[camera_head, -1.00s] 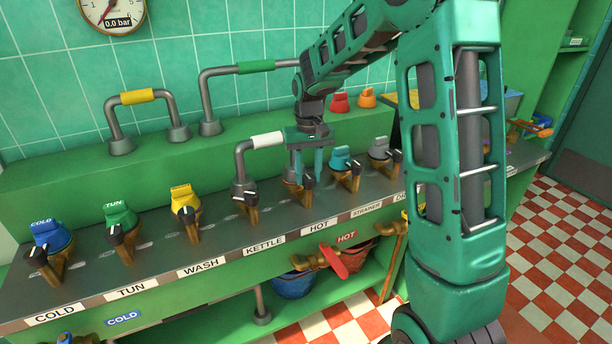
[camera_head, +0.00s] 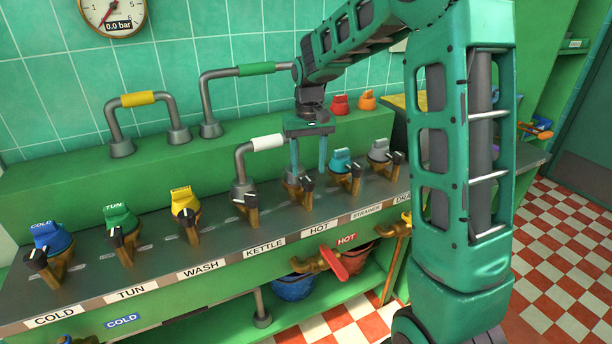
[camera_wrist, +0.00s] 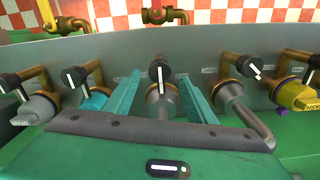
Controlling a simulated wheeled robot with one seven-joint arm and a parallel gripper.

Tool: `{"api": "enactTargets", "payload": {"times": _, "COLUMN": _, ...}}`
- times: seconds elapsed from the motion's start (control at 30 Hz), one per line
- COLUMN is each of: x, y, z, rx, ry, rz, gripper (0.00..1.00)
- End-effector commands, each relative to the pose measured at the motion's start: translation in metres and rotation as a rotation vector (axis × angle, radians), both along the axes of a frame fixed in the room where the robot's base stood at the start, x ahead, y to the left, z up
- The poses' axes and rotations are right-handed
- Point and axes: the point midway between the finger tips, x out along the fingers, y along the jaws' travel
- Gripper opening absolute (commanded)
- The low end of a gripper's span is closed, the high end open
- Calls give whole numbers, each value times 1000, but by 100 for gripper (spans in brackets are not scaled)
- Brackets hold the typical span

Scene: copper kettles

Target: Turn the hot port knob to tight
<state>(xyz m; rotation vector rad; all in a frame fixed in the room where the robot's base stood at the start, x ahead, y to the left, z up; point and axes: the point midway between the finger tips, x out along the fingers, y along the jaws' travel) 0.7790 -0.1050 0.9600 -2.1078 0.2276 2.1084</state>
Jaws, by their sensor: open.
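The hot port (camera_head: 293,187) is a grey and brass fitting above the HOT label (camera_head: 319,229). Its black knob (camera_head: 307,183) with a white line sits at the front. In the wrist view the hot knob (camera_wrist: 158,72) is at centre, its white line running nearly up and down the picture. My gripper (camera_head: 309,170) is open and empty, its teal fingers pointing down over the hot port. In the wrist view my gripper (camera_wrist: 160,82) has one finger on each side of the knob, with gaps showing. Whether the fingertips reach knob depth I cannot tell.
The kettle port (camera_head: 243,189) with a white-sleeved pipe (camera_head: 267,142) stands close left. The teal-capped strainer port (camera_head: 342,160) stands close right. A red-handled tap (camera_head: 334,262) hangs below the counter front. Several other knobs line the counter.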

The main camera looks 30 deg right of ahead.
Motion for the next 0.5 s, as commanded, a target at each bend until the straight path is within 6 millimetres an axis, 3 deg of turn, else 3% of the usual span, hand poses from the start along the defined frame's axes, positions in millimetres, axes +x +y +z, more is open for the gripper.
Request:
{"api": "enactTargets", "payload": {"times": 0.2, "x": 1, "y": 0, "z": 41, "rx": -1, "ry": -3, "rz": 0, "gripper": 51}}
{"api": "enactTargets", "payload": {"times": 0.5, "x": 1, "y": 0, "z": 66, "rx": 0, "ry": -1, "rz": 0, "gripper": 51}}
